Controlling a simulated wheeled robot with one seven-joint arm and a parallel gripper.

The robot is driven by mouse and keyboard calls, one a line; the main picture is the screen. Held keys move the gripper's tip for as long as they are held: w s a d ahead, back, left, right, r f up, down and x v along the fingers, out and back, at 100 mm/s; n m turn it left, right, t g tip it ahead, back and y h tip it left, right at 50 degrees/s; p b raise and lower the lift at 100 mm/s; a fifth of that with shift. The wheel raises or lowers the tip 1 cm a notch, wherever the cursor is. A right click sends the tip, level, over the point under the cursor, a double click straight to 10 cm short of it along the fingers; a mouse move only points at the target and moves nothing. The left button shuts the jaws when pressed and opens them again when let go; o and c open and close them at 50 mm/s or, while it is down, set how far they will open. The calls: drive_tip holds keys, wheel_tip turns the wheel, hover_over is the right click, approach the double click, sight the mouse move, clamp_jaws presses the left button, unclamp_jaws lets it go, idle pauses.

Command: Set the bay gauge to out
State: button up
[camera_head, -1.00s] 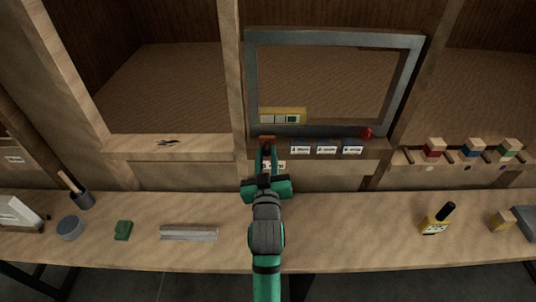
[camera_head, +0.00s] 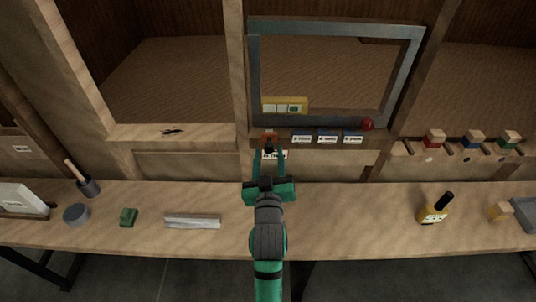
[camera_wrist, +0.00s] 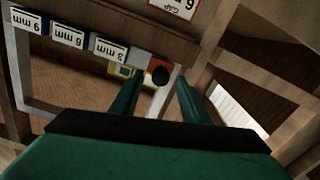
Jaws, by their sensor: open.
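The bay gauge appears to be the wooden ledge (camera_head: 300,146) under the grey frame, with white labels along it. In the wrist view, upside down, the labels read 3 mm (camera_wrist: 108,49), 6 mm (camera_wrist: 68,37) and 9 mm (camera_wrist: 26,20). A small red-brown block (camera_head: 270,134) with a dark knob (camera_head: 269,149) sits at the ledge's left end; the knob also shows in the wrist view (camera_wrist: 160,76). My gripper (camera_head: 270,156) is open, its fingers either side of the knob. I cannot tell whether they touch it. A "GAP" plate (camera_wrist: 172,4) is partly cut off.
Coloured blocks (camera_head: 472,140) line a right-hand shelf.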

drive_tip(key=s, duration=1)
drive_tip(key=shift+a, duration=0.2)
drive_tip(key=shift+d+f, duration=0.1)
drive_tip(key=s+f+m+g, duration=0.1)
drive_tip(key=s+f, duration=1.3)
drive_tip(key=s, duration=0.1)
drive_tip(key=s+f+m+g, duration=0.1)
drive_tip(key=s+f, duration=0.2)
drive_tip(key=s, duration=1.5)
drive_tip(key=shift+f+m+g, duration=0.15)
drive_tip(key=shift+m+g, duration=0.15)
